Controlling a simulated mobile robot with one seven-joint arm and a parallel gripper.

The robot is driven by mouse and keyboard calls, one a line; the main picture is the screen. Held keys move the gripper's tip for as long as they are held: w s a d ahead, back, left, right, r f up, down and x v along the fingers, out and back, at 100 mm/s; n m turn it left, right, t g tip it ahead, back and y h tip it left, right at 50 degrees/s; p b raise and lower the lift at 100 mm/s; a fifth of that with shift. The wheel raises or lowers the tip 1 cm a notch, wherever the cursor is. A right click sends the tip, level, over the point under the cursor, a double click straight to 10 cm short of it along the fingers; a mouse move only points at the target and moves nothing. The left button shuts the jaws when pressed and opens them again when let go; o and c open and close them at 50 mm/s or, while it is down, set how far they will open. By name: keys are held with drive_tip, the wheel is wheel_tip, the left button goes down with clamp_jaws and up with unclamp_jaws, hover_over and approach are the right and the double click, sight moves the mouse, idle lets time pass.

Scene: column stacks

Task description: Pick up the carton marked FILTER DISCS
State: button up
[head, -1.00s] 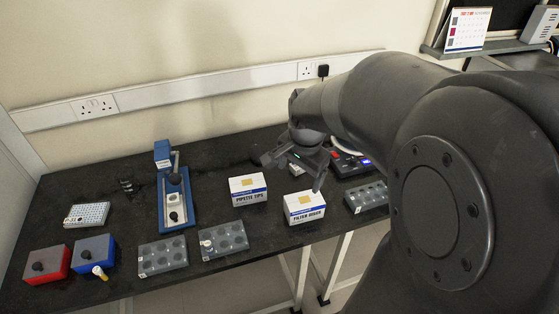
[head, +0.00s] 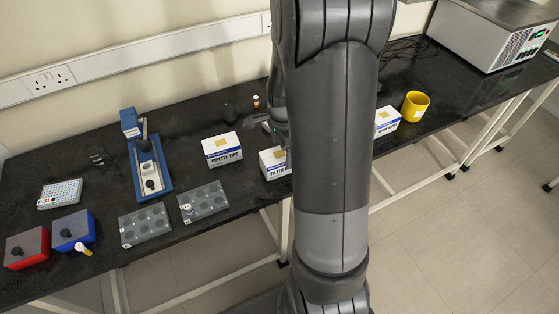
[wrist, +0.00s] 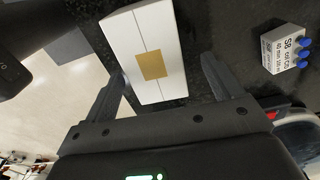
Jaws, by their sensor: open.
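The FILTER DISCS carton (head: 272,164) stands upright on the black bench in the head view. It is white with a blue band and a tan square on top, and my arm hides its right part. In the wrist view a white carton top (wrist: 140,28) with a tan square lies between my gripper's fingers; its printed side is not visible there. My gripper (wrist: 163,66) is open, with a finger on each side of that carton and dark gaps beside it. I cannot tell how far above it the fingertips are. In the head view my gripper is mostly hidden.
The PIPETTE TIPS carton (head: 222,149) stands just left. Another white carton (head: 387,121) and a yellow cup (head: 414,106) are right of my arm. Grey racks (head: 203,201) lie at the front left. A small labelled block with blue caps (wrist: 284,61) shows in the wrist view.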

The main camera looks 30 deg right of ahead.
sight(280, 154)
drive_tip(key=f, duration=0.3)
drive_tip(key=a+f, duration=0.1)
drive_tip(key=shift+s+a+f, duration=0.1)
drive_tip(key=shift+s+f, duration=0.05)
drive_tip(key=shift+s, duration=0.15)
drive_tip(key=shift+f, duration=0.45)
drive_tip(key=shift+c, duration=0.6)
drive_tip(key=c, duration=1.1)
drive_tip(key=shift+c, duration=0.2)
drive_tip(key=shift+r, duration=0.15)
